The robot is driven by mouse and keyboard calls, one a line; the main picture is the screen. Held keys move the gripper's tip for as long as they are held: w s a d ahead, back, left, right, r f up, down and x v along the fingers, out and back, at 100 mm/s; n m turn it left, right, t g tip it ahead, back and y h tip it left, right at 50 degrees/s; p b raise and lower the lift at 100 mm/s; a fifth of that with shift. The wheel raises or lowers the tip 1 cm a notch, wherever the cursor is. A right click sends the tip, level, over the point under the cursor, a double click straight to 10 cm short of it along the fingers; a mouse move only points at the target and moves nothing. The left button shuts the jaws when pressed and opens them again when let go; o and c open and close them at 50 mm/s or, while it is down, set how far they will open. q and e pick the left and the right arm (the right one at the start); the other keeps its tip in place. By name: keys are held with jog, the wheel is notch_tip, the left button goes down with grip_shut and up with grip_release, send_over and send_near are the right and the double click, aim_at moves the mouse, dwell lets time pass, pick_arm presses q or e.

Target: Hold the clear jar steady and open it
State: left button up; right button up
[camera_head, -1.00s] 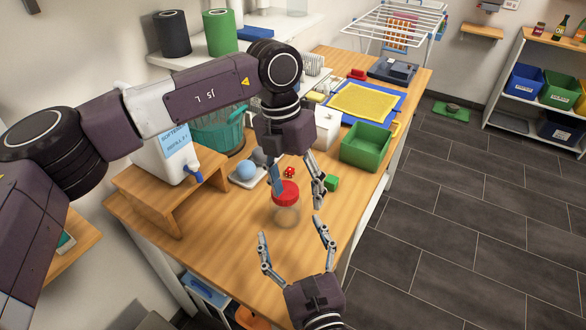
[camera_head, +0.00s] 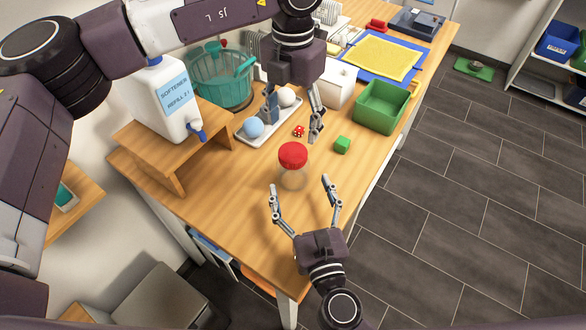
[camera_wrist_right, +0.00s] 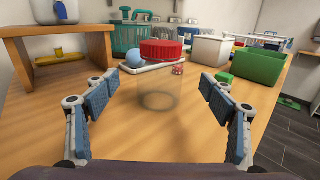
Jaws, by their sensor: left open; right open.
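The clear jar (camera_head: 294,180) stands upright on the wooden table with its red lid (camera_head: 293,155) on. The jar (camera_wrist_right: 160,86) and its red lid (camera_wrist_right: 161,50) also show in the right wrist view, ahead of and between the fingers. My right gripper (camera_head: 299,184) is open, its fingertips just in front of the jar, one to each side; its fingers (camera_wrist_right: 157,88) look apart from the glass. My left gripper (camera_head: 293,122) is open and empty, pointing down above and behind the lid. Its fingertips are apart from the lid.
A green cube (camera_head: 342,145), red dice (camera_head: 299,131) and a white tray (camera_head: 250,139) with balls lie behind the jar. A green bin (camera_head: 382,107) is at back right. A wooden stand (camera_head: 175,150) with a softener bottle (camera_head: 165,105) is left. The table's front is clear.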

aim_at(297, 179)
jog(key=x, duration=0.4)
jog(key=f+x, duration=0.1)
jog(key=x, duration=0.1)
jog(key=shift+w+f, duration=0.1)
jog(key=shift+w, duration=0.65)
